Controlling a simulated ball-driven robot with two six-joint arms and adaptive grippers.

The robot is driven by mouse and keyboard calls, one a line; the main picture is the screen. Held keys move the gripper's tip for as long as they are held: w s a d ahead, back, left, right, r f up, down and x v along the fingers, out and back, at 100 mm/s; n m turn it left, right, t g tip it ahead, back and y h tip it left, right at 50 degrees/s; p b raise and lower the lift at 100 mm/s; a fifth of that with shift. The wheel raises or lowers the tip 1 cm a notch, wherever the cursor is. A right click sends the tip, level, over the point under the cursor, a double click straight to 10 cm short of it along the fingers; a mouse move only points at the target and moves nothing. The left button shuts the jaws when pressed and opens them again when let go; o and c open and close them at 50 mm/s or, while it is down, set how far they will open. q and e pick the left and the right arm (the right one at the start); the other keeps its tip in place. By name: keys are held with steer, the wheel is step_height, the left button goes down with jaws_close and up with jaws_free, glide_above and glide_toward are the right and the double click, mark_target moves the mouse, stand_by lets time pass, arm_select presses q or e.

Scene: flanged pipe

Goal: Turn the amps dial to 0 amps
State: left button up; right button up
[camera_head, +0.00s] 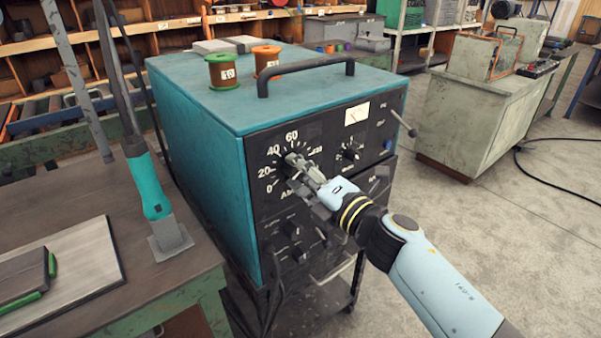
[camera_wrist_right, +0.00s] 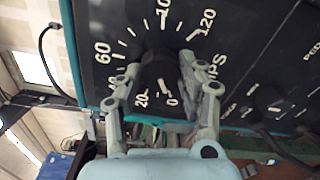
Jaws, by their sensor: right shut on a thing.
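The teal welding machine (camera_head: 200,130) has a black front panel with the amps dial (camera_head: 292,160) at its upper left. The scale around it shows 0, 20, 40, 60 and higher numbers. In the right wrist view the dark amps knob (camera_wrist_right: 157,75) sits between the fingers of my right gripper (camera_wrist_right: 160,85), which is shut on it. In the head view my right gripper (camera_head: 298,165) reaches the dial from the lower right and covers part of it. My left gripper is not in view.
A second knob (camera_head: 350,151) and a small meter (camera_head: 356,113) are right of the dial, with more knobs (camera_head: 292,229) below. Two spools (camera_head: 222,71) and a handle (camera_head: 305,75) are on top. A workbench (camera_head: 80,220) stands at left.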

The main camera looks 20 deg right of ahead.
steer(key=shift+f, duration=0.1)
steer(key=o, duration=1.1)
steer(key=shift+o, duration=0.2)
steer(key=v, duration=1.2)
